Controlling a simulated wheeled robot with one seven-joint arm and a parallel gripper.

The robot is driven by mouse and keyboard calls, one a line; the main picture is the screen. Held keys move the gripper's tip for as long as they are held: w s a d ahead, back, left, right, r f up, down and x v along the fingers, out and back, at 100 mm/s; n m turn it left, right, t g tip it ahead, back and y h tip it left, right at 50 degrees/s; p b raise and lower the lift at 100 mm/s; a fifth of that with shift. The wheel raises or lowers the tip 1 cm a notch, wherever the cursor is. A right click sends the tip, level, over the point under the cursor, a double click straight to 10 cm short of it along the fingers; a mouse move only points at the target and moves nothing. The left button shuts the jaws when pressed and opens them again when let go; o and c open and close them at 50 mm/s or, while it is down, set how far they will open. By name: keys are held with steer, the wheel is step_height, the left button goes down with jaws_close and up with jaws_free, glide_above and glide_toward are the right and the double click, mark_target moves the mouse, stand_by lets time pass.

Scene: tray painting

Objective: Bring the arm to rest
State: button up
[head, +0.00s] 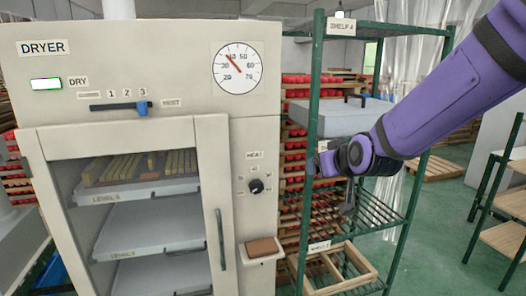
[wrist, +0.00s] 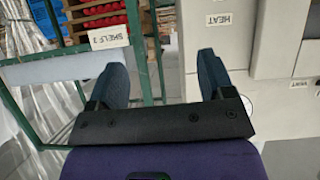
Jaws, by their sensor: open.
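My purple arm comes in from the upper right of the head view, with my gripper (head: 320,163) in front of the green rack (head: 312,110), beside the dryer (head: 150,75). In the wrist view my gripper (wrist: 162,75) has its two dark blue fingers wide apart with nothing between them. The rack and the dryer's front lie beyond the fingers. In the head view the fingers are small and partly hidden by the black wrist.
The dryer's glazed door (head: 210,190) looks shut, with trays on levels inside. A grey case (head: 345,117) with a handle lies on the rack behind my arm. A wooden frame (head: 367,277) lies lower on the rack. Green floor (head: 435,215) shows at right, near a wooden-topped stand (head: 505,240).

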steer(key=s+d+r+m+g+h, duration=0.1)
steer(key=s+d+r+g, duration=0.1)
steer(key=s+d, duration=0.3)
steer(key=s+d+r+m+g+h, duration=0.1)
steer(key=s+d, duration=0.4)
steer(key=s, duration=0.9)
steer(key=s+d+r+m+g+h, duration=0.1)
steer(key=s+d+r+g, duration=0.2)
steer(key=s, duration=0.7)
steer(key=shift+s+d+g, duration=0.2)
steer(key=shift+d+g, duration=0.1)
steer(key=shift+d, duration=0.65)
